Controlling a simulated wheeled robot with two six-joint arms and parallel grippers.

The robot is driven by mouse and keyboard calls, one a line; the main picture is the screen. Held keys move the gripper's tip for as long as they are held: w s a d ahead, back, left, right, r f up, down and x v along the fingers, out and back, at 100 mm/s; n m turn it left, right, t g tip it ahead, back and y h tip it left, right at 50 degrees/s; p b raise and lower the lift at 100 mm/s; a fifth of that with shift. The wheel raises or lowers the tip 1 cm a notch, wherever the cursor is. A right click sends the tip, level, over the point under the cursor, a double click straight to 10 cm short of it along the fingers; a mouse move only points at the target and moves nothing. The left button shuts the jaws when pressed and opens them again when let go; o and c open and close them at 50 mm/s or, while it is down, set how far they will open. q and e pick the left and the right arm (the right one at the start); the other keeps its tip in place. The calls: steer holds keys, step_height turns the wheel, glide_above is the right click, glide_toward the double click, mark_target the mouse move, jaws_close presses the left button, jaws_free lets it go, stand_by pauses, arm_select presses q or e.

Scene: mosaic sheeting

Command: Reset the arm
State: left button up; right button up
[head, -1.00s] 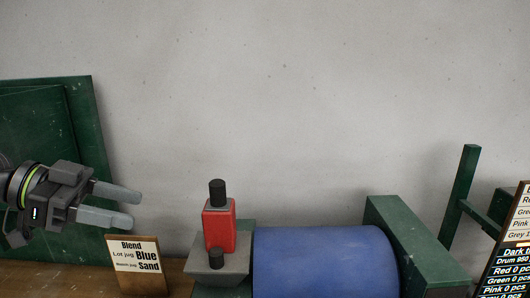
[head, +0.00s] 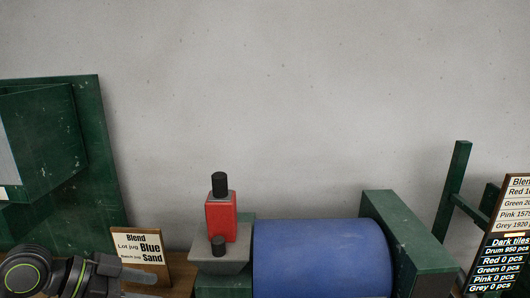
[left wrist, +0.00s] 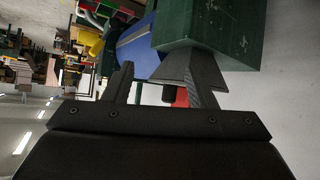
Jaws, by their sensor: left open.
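My left gripper (head: 145,281) is low at the left of the head view, partly cut off by the bottom edge. Its fingers point right, just in front of the small sign (head: 138,247) reading "Blend", "Blue" and "Sand". In the left wrist view my left gripper (left wrist: 158,78) has its two fingers spread apart, and I see nothing held between them. The blue drum (left wrist: 136,50) and a green block (left wrist: 205,35) show beyond the fingers. My right gripper is in neither view.
A red block with a black knob (head: 220,217) stands over a grey hopper (head: 219,262), beside the blue drum (head: 320,260) and its green end frame (head: 410,240). A green cabinet (head: 45,140) is at left. A tile-count board (head: 505,235) stands at right.

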arm_select(q)
steer(key=s+a+f+n+t+y, duration=0.1)
steer(key=s+f+n+y, duration=0.25)
steer(key=f, duration=0.65)
steer(key=s+a+f+n+y, duration=0.1)
steer(key=s+f+n+y, duration=0.15)
steer(key=s+f, duration=0.45)
steer(key=s+a+f+n+g+y, duration=0.1)
steer(key=s+a+f+n+y, duration=0.25)
steer(key=s, duration=0.35)
steer(key=s+a+f+n+g+y, duration=0.1)
steer(key=s+a+f+n+y, duration=0.1)
steer(key=s+f, duration=0.4)
step_height(320, 180, down, 26)
steer(key=s+a+g, duration=0.2)
steer(key=s+d+f+g, duration=0.1)
steer(key=s+f, duration=1.2)
steer(key=shift+s+f+h, duration=0.35)
steer(key=shift+s+f, duration=0.05)
